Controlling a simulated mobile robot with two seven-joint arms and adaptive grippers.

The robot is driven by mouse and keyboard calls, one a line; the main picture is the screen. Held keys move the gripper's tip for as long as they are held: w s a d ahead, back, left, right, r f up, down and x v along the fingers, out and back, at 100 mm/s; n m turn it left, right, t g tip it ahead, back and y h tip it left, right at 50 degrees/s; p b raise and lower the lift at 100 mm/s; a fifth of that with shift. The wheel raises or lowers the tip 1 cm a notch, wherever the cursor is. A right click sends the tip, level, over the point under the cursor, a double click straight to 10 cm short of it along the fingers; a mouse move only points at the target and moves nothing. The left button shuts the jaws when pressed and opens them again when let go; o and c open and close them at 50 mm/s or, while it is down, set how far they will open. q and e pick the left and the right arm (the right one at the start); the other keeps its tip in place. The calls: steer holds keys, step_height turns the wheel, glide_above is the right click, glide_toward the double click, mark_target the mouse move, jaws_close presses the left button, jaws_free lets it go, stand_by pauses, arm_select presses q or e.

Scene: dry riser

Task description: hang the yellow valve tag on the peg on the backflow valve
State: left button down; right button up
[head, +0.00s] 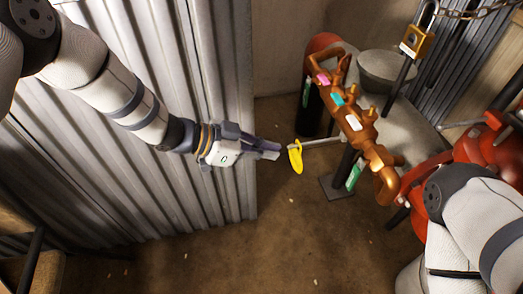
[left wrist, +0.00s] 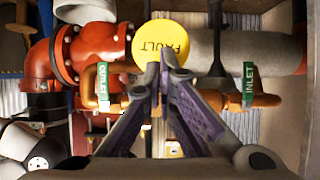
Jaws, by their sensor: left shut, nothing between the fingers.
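The yellow valve tag (head: 296,160) is at the free end of the pale peg (head: 322,141), which sticks out left from the bronze backflow valve (head: 367,137). I cannot tell whether the peg passes through the tag's hole. In the left wrist view the tag (left wrist: 160,43) faces me as a round yellow disc reading FAULT, just beyond the fingertips, and hides the middle of the valve. My left gripper (head: 276,153) is shut and empty, its tips just left of the tag; the fingers also show in the left wrist view (left wrist: 165,68). My right gripper is out of view.
Red pipework (head: 482,155) stands right of the valve. A padlock (head: 416,42) and chain hang at the upper right. A corrugated metal wall (head: 150,185) is close behind my left arm. The brown floor (head: 270,240) below is open.

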mark_target(295, 157)
arm_select(q)
steer(key=shift+b+x, duration=0.65)
steer(key=shift+x, duration=0.5)
steer(key=shift+b+x, duration=0.6)
steer(key=shift+x, duration=0.85)
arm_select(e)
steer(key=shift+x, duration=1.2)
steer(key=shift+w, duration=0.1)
arm_select(q)
steer(key=shift+s+a+p, duration=0.2)
steer(key=shift+a+p, duration=0.1)
steer(key=shift+a, duration=0.3)
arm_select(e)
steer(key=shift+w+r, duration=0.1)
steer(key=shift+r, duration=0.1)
